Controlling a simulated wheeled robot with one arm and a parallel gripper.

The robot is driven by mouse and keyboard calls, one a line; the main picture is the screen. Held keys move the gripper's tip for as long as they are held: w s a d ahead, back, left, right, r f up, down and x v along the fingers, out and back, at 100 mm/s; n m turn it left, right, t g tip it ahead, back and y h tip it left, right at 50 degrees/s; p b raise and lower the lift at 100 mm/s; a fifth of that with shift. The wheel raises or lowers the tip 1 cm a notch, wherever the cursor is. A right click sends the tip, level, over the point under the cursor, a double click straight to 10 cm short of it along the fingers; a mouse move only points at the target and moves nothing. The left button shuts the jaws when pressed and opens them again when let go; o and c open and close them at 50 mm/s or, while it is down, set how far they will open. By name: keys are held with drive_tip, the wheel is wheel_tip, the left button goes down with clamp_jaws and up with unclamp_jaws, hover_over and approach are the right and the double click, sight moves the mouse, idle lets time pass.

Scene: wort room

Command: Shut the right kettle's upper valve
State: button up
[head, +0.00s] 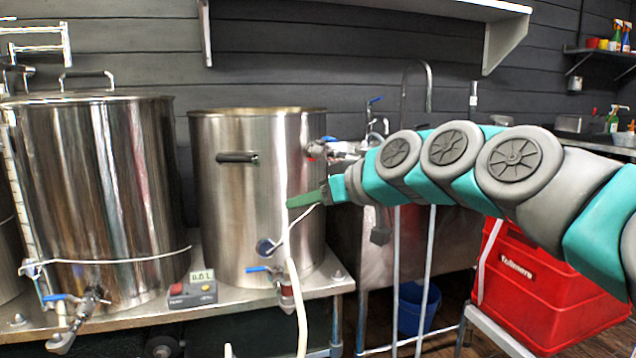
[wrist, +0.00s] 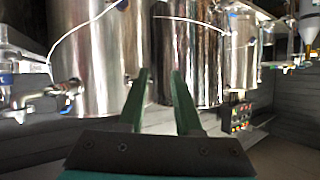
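The right kettle (head: 228,190) is a steel pot on the bench. Its upper valve (head: 318,149) sits high on the right side, with a bit of blue handle and a red spot showing; I cannot tell how the handle is turned. Its lower valve (head: 285,290) has a blue lever pointing left. My gripper (head: 290,204) points left in front of the kettle, below and left of the upper valve. In the wrist view its green fingers (wrist: 160,78) are apart with nothing between them. A steel valve (wrist: 45,98) shows at the left there; I cannot tell which.
A larger kettle (head: 105,200) stands to the left. A small control box (head: 192,290) lies on the bench (head: 235,305). A pale hose hangs by the lower valve. A sink (head: 415,245) and red crates (head: 545,285) are to the right, under or behind my arm.

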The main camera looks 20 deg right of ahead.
drive_tip(key=w+d+m+t+b, duration=0.1)
drive_tip(key=w+d+m+b, duration=0.1)
drive_tip(key=w+d+m, duration=0.1)
drive_tip(key=w+d+r+m+t+b, duration=0.1)
drive_tip(key=w+d+m, duration=0.2)
drive_tip(key=d+m, duration=0.1)
drive_tip(key=w+d+m+t+b, duration=0.1)
drive_tip(key=w+d+m+b, duration=0.1)
drive_tip(key=w+d+m, duration=0.1)
drive_tip(key=shift+d+r+m+h+b, duration=0.3)
drive_tip(key=shift+d+h+b, duration=0.1)
drive_tip(key=shift+d, duration=0.25)
clamp_jaws()
drive_tip(key=w+d+r+m+t+b, duration=0.3)
drive_tip(key=w+d+r+m+b, duration=0.15)
drive_tip(key=d+m, duration=0.35)
drive_tip(key=p+x, duration=0.1)
drive_tip(key=x, duration=0.9)
drive_tip(key=shift+w+r+m, duration=0.25)
drive_tip(key=shift+r+m, duration=0.05)
drive_tip(key=shift+r, duration=0.1)
drive_tip(key=shift+s+a, duration=0.1)
drive_tip(key=shift+a, duration=0.25)
